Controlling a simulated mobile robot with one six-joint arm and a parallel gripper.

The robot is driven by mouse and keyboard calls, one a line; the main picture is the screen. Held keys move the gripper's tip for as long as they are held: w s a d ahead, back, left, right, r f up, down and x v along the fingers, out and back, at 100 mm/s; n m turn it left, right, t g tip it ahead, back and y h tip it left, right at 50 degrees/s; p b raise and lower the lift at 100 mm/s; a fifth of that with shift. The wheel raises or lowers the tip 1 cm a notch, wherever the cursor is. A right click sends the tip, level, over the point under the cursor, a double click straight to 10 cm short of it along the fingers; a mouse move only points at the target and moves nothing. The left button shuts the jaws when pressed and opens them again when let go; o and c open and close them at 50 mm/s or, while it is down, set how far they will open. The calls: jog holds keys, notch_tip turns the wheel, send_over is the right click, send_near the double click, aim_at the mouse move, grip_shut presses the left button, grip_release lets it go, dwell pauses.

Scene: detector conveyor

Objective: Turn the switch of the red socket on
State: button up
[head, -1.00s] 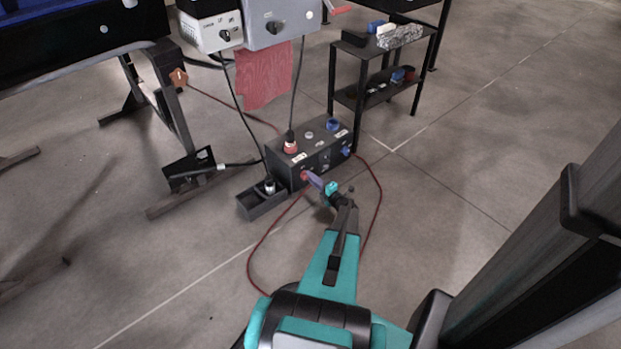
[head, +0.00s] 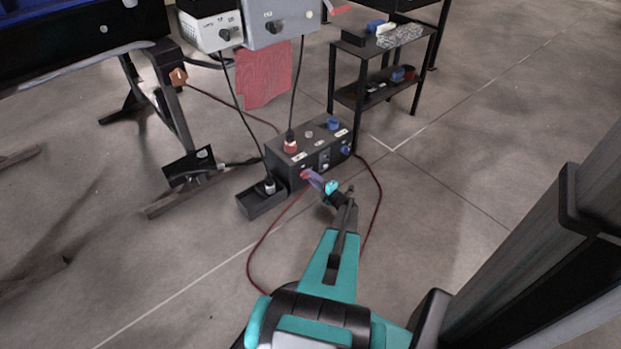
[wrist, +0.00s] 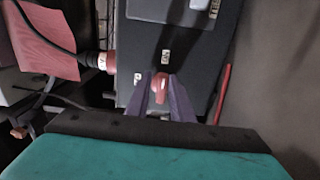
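The red socket (head: 290,146) is on the top left of a dark socket box (head: 322,157), with a plug in it. In the wrist view the red socket with its plug (wrist: 106,62) lies at the left. The red switch (wrist: 161,82) is on the box's front face, with an "ON" label above it and another label to its left, partly hidden. My gripper (head: 310,176) is at this switch. Its two purple fingers (wrist: 162,92) stand on either side of the red switch, very close to it. Whether they press on it I cannot tell.
A blue socket (head: 333,123) and blue switch (head: 346,150) are at the box's right. A small black bin (head: 262,203) stands at its left. Red cables (head: 375,200) loop over the floor. A black shelf (head: 384,85) stands behind right.

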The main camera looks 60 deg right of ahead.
jog(key=p+v, duration=0.3)
jog(key=v, duration=1.1)
jog(key=shift+w+r, duration=0.1)
jog(key=shift+r, duration=0.05)
